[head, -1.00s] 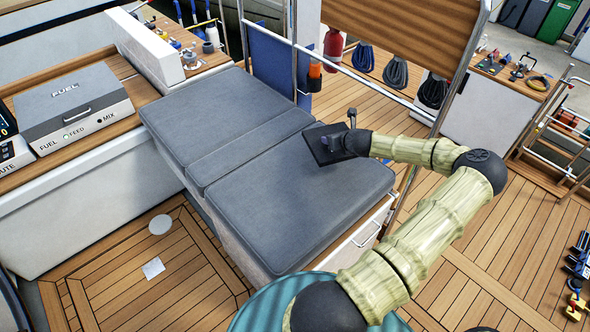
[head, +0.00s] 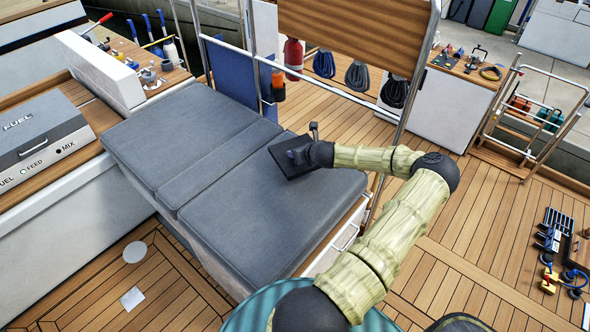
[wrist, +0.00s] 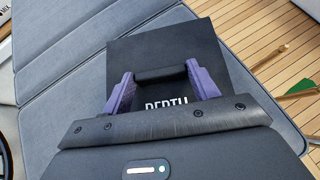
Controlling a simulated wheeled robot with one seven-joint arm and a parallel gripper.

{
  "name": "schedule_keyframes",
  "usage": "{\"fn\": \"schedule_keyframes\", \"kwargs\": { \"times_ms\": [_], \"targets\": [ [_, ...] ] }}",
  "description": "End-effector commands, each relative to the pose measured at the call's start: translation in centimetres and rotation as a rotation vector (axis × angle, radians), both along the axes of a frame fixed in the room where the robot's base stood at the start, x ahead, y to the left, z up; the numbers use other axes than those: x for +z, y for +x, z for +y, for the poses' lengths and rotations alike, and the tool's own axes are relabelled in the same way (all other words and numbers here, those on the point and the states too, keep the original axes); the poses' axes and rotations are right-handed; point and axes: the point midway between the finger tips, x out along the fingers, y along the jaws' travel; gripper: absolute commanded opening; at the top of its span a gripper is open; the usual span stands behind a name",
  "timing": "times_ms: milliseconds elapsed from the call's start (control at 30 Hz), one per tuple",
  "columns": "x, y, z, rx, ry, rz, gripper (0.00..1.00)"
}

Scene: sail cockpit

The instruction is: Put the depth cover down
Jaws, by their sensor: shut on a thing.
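The depth cover (head: 289,160) is a flat, dark square plate, seen at the end of my arm over the grey cushions. In the wrist view the depth cover (wrist: 165,50) shows white lettering reading DEPTH, partly hidden by my gripper, and a black bar handle. My gripper (wrist: 160,75) has purple fingers shut on that handle. In the head view my gripper (head: 304,153) is over the right cushion (head: 250,225). I cannot tell whether the plate touches the cushion or hovers just above it.
A grey FUEL box (head: 35,135) sits on the counter at left. A steel rail (head: 410,85) stands right of the cushions, with a red cylinder (head: 293,58) and coiled ropes (head: 357,75) behind. The cushions left and in front of the plate are bare. Tools lie on the deck at right.

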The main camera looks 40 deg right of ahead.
Motion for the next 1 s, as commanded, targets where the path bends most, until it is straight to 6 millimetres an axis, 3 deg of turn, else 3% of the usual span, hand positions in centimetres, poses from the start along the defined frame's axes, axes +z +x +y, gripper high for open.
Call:
{"fn": "schedule_keyframes", "kwargs": {
  "times_ms": [133, 533, 800, 1000],
  "targets": [
    [-2.0, -0.1, -0.1, -0.003, 0.001, 0.001, 0.36],
    [-2.7, -0.1, -0.1, -0.002, 0.000, 0.000, 0.36],
    [-6.0, -0.1, 0.0, -0.003, 0.003, 0.000, 0.36],
    [-6.6, -0.1, -0.1, -0.002, -0.001, -0.001, 0.36]
  ]
}}
